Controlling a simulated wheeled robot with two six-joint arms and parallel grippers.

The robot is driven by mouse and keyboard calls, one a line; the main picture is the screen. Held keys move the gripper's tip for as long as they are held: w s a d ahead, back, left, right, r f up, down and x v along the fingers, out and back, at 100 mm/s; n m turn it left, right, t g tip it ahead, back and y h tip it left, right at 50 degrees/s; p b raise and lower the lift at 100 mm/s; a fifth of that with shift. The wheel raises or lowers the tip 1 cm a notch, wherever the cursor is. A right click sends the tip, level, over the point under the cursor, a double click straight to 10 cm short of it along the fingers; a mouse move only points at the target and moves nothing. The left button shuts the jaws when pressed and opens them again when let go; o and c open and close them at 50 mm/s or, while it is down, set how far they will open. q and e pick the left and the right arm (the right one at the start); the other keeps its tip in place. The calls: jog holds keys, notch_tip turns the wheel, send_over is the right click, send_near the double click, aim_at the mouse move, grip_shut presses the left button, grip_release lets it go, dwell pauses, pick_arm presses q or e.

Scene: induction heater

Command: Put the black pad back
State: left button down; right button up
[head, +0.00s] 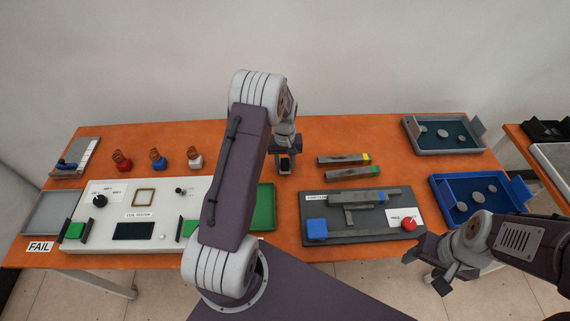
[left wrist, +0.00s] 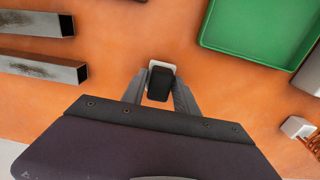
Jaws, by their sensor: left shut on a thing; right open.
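The black pad (left wrist: 159,85) is between the two fingers of my left gripper (left wrist: 160,92), which is shut on it. A small white piece (left wrist: 161,65) shows just beyond the pad; I cannot tell if they touch. In the head view, my left gripper (head: 284,163) points down over the orange table, left of two metal bars, with the dark pad at its tip. Its height above the table is unclear. My right gripper (head: 432,268) is open and empty, in front of the table's right part.
Two metal bars (head: 343,160) lie right of my left gripper. A green tray (head: 265,207) is partly behind my left arm. The white control panel (head: 130,190), coils (head: 157,160), dark fixture (head: 345,232), blue tray (head: 441,211) and grey tray (head: 416,144) occupy the orange table (head: 330,133).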

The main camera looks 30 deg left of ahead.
aim_at(285, 162)
pick_arm(q)
jog(key=shift+w+f, duration=0.1)
jog(key=shift+f, duration=0.45)
jog(key=shift+f, duration=0.15)
jog(key=c, duration=0.9)
grip_release()
jog(key=shift+c, duration=0.2)
notch_tip(285, 162, up, 12)
jog(key=s+d+m, duration=0.3)
jog(key=s+d, duration=0.2)
jog(key=s, duration=0.4)
jog(key=s+d+r+m+t, duration=0.1)
jog(key=s+d+m, duration=0.2)
jog(key=s+d, duration=0.3)
jog(key=s, duration=0.3)
jog(key=shift+s, duration=0.2)
